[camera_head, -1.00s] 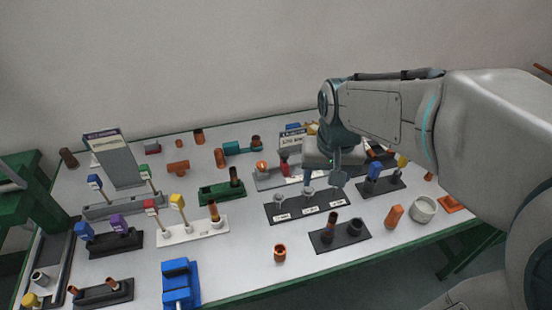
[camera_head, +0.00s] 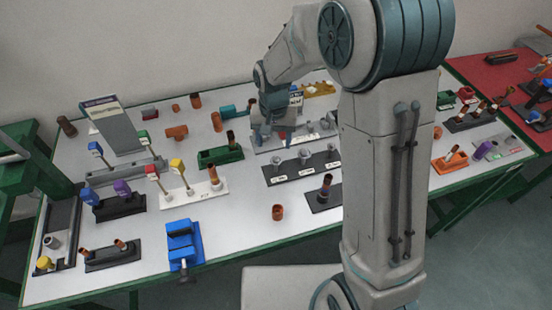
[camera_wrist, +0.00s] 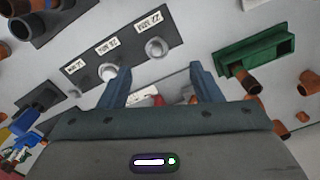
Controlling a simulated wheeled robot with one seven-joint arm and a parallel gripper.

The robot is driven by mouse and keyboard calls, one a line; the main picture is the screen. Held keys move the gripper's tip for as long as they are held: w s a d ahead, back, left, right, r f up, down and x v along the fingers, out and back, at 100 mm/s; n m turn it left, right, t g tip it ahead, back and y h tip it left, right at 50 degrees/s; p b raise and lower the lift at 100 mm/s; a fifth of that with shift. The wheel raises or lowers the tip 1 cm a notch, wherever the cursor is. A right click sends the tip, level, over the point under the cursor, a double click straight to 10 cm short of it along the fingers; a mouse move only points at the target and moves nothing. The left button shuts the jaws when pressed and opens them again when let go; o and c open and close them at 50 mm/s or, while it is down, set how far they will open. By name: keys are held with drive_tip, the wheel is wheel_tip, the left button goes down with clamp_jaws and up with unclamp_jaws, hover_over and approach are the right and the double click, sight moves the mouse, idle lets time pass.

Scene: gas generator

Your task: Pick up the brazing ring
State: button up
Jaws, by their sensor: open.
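My gripper (camera_head: 272,132) is over the middle of the table, pointing down at a grey fixture (camera_head: 308,140). In the wrist view its two blue-grey fingers (camera_wrist: 160,76) are spread apart. Between and below them, a small red part (camera_wrist: 157,100) and a bit of orange show on the grey fixture, partly hidden by the gripper body. I cannot single out the brazing ring for certain; the gripper covers part of the fixture in the head view. Nothing is seen held.
A black stand with silver fittings (camera_head: 285,179) lies in front of the fixture. A green holder with a copper pipe (camera_head: 221,156) is to its left and also shows in the wrist view (camera_wrist: 250,52). A blue vise (camera_head: 183,240) stands at the front edge. A red table (camera_head: 480,70) is at right.

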sight(276, 159)
drive_tip(key=f, duration=0.2)
drive_tip(key=f+p, duration=0.1)
drive_tip(key=f, duration=0.3)
drive_tip(key=shift+w+d, duration=0.1)
drive_tip(key=shift+d, duration=0.15)
drive_tip(key=shift+f, duration=0.45)
drive_tip(key=shift+f, duration=0.25)
drive_tip(key=c, duration=0.8)
